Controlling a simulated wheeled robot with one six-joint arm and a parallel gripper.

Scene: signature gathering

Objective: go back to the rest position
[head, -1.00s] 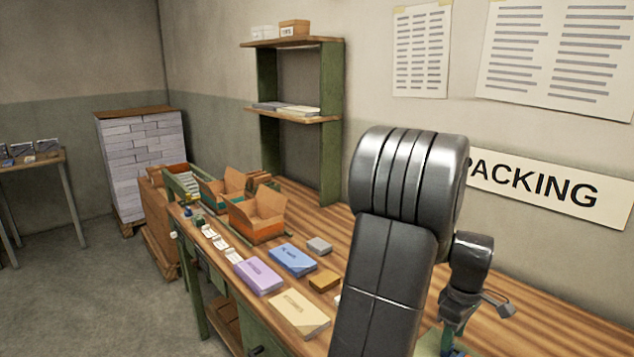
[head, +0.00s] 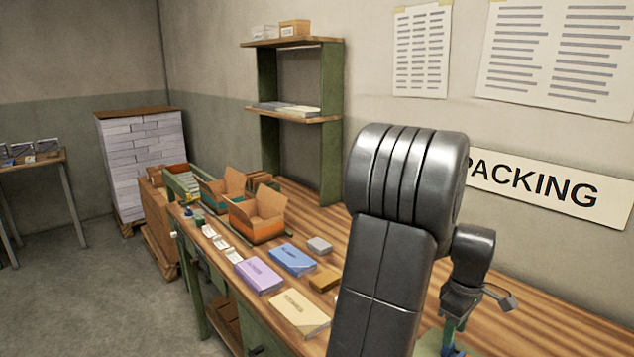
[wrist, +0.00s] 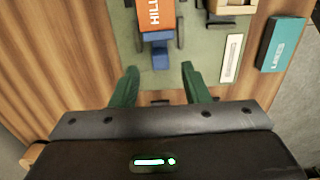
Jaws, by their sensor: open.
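My gripper (wrist: 158,80) shows in the wrist view with its two green fingers spread apart and nothing between them. Ahead of the fingertips lies a green mat (wrist: 205,62). On it is an orange block lettered "HILL" (wrist: 155,14), cut off by the top edge, with a blue piece (wrist: 160,52) at its lower end.
A teal block lettered "LAKES" (wrist: 283,44) lies right of the mat. On the wooden bench (head: 550,325) are a purple stack (head: 259,275), a blue stack (head: 292,259), a cream stack (head: 300,312) and open cartons (head: 257,218). A green-sided shelf (head: 330,130) stands behind.

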